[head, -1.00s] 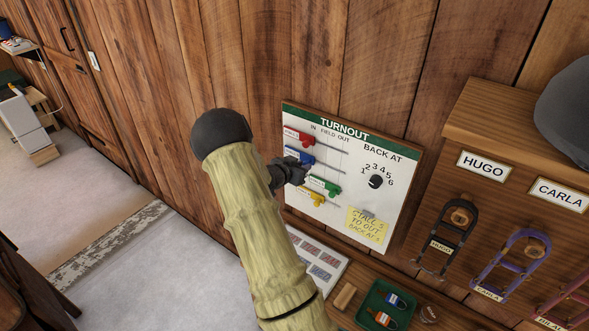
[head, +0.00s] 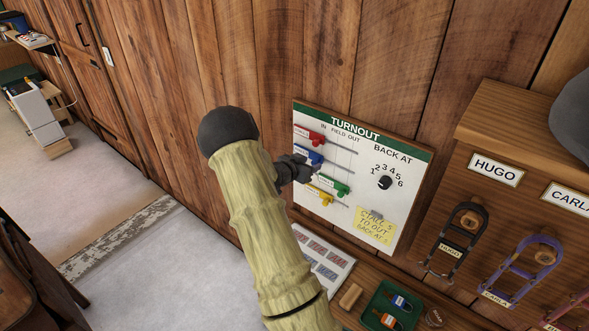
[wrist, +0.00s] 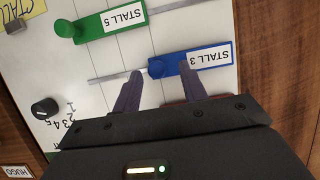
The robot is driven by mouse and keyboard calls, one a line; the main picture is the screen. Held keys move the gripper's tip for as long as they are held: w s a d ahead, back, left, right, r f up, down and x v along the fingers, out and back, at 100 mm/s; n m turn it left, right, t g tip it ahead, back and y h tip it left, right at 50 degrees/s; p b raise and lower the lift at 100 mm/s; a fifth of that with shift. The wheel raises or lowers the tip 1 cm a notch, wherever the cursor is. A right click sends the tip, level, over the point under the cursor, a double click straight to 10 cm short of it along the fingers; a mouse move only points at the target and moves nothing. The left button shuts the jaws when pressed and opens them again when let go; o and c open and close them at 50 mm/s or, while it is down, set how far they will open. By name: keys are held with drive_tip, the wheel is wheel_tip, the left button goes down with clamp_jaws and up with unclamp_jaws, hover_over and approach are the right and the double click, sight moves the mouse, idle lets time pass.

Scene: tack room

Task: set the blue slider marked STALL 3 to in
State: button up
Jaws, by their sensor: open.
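The blue slider marked STALL 3 (wrist: 190,60) sits on the white TURNOUT board; it also shows in the head view (head: 314,155), partly hidden by my gripper. Its round knob is at the left end of its label plate in the wrist view, where the board appears upside down. The slider is toward the IN side of its track; the exact column is hard to tell. My gripper (wrist: 158,75) is open at the board, one finger on each side of the knob in that picture. Contact cannot be told. In the head view my gripper (head: 306,170) is small and dark.
The green STALL 5 slider (wrist: 110,20) is on a neighbouring track. A red slider (head: 310,136) and a yellow slider (head: 322,196) flank the others. A black BACK AT dial (head: 385,182) and a yellow note (head: 375,224) share the board. A green tray (head: 372,318) lies below.

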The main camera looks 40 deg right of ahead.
drive_tip(key=b+v, duration=0.3)
drive_tip(key=v, duration=1.4)
drive_tip(key=shift+b, duration=0.4)
drive_tip(key=a+f+n+t+y+b, duration=0.1)
drive_tip(key=a+f+n+t+y, duration=0.15)
drive_tip(key=a+n+y, duration=0.35)
drive_tip(key=a+f+n+t+y, duration=0.1)
drive_tip(key=a+n+t+y, duration=0.15)
drive_tip(key=a, duration=0.65)
drive_tip(key=s+a+f+n+g+y, duration=0.1)
drive_tip(key=s+a+n+g+y, duration=0.1)
drive_tip(key=s, duration=0.6)
drive_tip(key=s+a+f+n+g+y+b, duration=0.1)
drive_tip(key=s+a+n+g+y, duration=0.1)
drive_tip(key=s+a+n, duration=0.3)
drive_tip(key=s+a+g, duration=0.1)
drive_tip(key=s, duration=0.2)
drive_tip(key=shift+a+y, duration=0.2)
drive_tip(key=shift+y, duration=0.15)
drive_tip(key=shift+d+f, duration=0.1)
drive_tip(key=shift+f, duration=0.05)
